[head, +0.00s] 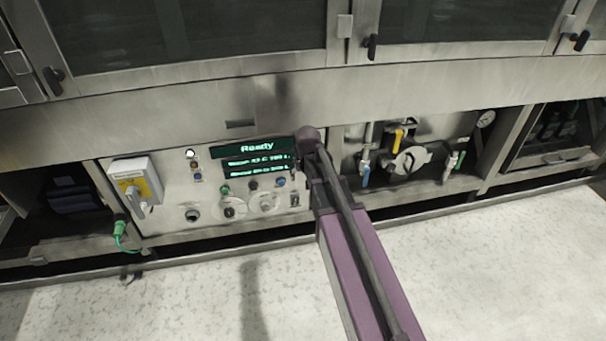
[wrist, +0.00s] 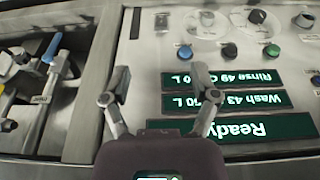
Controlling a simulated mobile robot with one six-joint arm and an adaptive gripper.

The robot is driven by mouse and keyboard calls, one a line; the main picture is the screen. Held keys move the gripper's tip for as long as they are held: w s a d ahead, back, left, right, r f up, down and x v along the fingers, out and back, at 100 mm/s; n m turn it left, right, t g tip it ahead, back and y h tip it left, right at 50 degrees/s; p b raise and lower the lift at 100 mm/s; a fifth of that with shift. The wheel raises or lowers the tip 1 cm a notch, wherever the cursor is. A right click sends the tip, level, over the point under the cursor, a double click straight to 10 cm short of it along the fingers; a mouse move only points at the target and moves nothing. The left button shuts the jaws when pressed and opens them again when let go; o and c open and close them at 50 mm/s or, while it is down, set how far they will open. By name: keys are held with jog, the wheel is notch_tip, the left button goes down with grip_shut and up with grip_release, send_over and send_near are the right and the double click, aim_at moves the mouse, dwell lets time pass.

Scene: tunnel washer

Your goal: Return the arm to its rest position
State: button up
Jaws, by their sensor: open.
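My gripper (wrist: 160,97) is open and empty in the wrist view, its two fingers spread in front of the control panel. In the head view my purple arm reaches from the lower right up to the panel (head: 170,195); its end is by the right edge of the display (head: 252,160), and the fingers are hard to make out there. The display reads "Ready", with wash and rinse lines below. It appears upside down in the wrist view (wrist: 225,102). I cannot tell whether the fingers touch the panel.
Several buttons and knobs sit under the display. Right of my arm are pipes and a yellow-handled valve (head: 398,138). The speckled floor (head: 190,300) in front is clear.

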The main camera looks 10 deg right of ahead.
jog(key=shift+s, duration=0.1)
jog(key=s+g, duration=0.3)
jog(key=s, duration=1.6)
notch_tip(320, 180, up, 28)
jog(key=p, duration=2.9)
jog(key=shift+w+r, duration=0.25)
jog(key=shift+w, duration=0.1)
